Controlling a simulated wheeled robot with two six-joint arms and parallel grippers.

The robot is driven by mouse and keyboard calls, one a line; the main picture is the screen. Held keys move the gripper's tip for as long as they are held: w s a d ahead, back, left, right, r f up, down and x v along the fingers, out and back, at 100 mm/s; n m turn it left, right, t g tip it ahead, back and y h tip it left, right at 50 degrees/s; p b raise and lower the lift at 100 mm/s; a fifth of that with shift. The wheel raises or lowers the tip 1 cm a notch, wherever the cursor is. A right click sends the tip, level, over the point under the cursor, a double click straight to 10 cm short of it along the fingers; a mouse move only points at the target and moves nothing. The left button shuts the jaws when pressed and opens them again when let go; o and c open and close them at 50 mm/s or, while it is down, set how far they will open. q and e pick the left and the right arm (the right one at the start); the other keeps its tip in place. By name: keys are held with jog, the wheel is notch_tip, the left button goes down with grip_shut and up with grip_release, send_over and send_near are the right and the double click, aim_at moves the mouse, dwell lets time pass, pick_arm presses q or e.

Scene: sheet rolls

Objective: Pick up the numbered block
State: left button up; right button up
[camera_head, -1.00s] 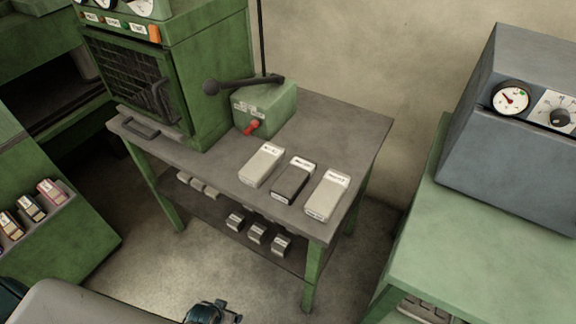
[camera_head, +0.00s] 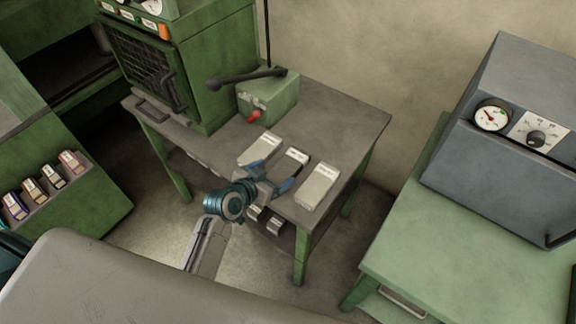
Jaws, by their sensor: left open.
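Three blocks lie in a row near the front right of the grey table top (camera_head: 342,124): a pale left block (camera_head: 261,147), a dark middle block (camera_head: 297,158) and a pale right block (camera_head: 319,186). Each has a light label with dark marks too small to read, so I cannot tell which is the numbered block. My left gripper (camera_head: 276,174) is open at the near end of the middle block, with its blue fingers to either side. It hides much of that block. I cannot tell whether the fingers touch it. My right gripper is not in view.
A green machine (camera_head: 218,70) and a green lever box (camera_head: 268,97) with a red knob stand behind. Small grey blocks (camera_head: 274,225) sit on the lower shelf. A rack (camera_head: 45,187) of coloured blocks is at left, a grey gauge box (camera_head: 500,150) at right. The table's back right is clear.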

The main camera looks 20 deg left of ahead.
aim_at(288, 165)
pick_arm(q)
jog(key=shift+w+d+f, duration=0.15)
jog(key=shift+w+f, duration=0.15)
jog(key=shift+w, duration=0.25)
jog(key=shift+w+d+p, duration=0.15)
jog(key=shift+w+p, duration=0.1)
jog(key=shift+p, duration=0.05)
jog(key=p+x, duration=0.1)
jog(key=x, duration=0.3)
jog(key=shift+s+d+f+p, duration=0.1)
jog(key=shift+d+p, duration=0.05)
jog(key=shift+p, duration=0.15)
jog(key=shift+w+f, duration=0.25)
jog(key=shift+c, duration=0.2)
jog(key=shift+r, duration=0.1)
jog(key=c, duration=1.3)
